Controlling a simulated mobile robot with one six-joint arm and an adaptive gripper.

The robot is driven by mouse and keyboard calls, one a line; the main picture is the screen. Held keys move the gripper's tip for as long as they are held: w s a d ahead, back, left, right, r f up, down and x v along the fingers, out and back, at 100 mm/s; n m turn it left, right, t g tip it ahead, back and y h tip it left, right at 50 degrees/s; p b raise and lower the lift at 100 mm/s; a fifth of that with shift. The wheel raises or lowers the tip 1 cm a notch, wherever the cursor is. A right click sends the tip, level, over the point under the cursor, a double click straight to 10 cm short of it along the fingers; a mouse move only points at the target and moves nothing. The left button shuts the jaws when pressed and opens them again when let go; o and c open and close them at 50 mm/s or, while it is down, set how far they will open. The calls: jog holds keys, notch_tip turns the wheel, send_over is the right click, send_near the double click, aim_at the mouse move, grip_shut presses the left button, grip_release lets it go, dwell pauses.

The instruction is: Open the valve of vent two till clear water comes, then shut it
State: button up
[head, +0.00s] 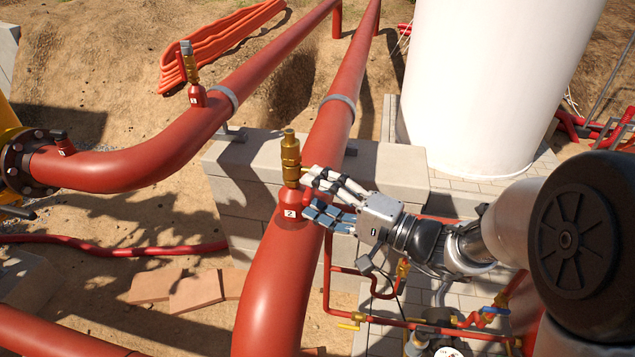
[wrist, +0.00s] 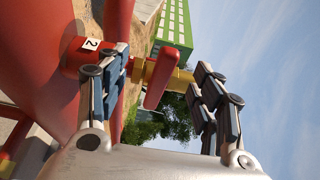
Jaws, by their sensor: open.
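Vent two is a brass valve (head: 290,160) upright on a red stub (head: 291,206) with a "2" label, on top of the thick red pipe. My gripper (head: 308,192) is at the valve's right side, its fingers pointing at it. In the wrist view the gripper (wrist: 164,60) is open, and the valve's red lever (wrist: 161,82) shows between the two fingers. The label (wrist: 90,44) shows to the left there. The brass body (wrist: 186,78) is partly behind the lever and right finger. I cannot tell if a finger touches the lever. No water is visible at the valve.
A similar vent with its own label (head: 197,97) stands on the neighbouring red pipe (head: 150,150). A concrete block wall (head: 235,160) runs under the pipes. A white tank (head: 490,80) stands behind. Thin red piping with small valves (head: 404,267) lies below my arm.

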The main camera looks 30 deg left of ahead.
jog(key=d+b, duration=0.2)
jog(key=d, duration=0.5)
jog(key=shift+s, duration=0.15)
dwell(0.4)
